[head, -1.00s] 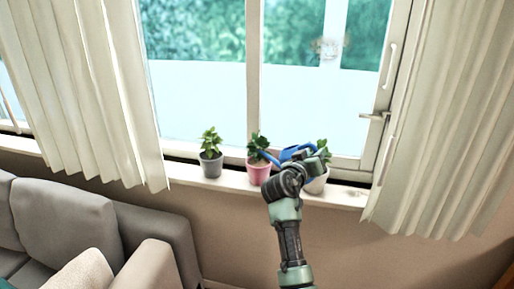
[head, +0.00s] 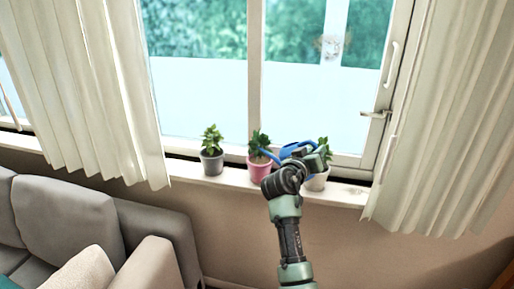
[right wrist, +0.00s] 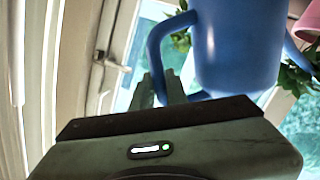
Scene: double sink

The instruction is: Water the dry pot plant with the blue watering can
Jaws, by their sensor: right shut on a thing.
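The blue watering can (head: 290,150) is held above the windowsill, its spout reaching left toward the plant in the pink pot (head: 259,173). My right gripper (head: 317,157) is shut on the can, partly hidden by its own wrist. In the right wrist view the blue can (right wrist: 237,50) fills the upper middle, and its handle meets the fingers (right wrist: 168,88). A plant in a grey pot (head: 212,165) stands to the left, and one in a white pot (head: 316,184) stands to the right, partly behind my gripper. No water is visible. My left gripper is out of view.
The pots stand on a narrow windowsill (head: 343,193) before a closed window. Pale curtains (head: 437,120) hang at both sides. A grey sofa (head: 75,215) is at lower left. The sill right of the white pot is clear.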

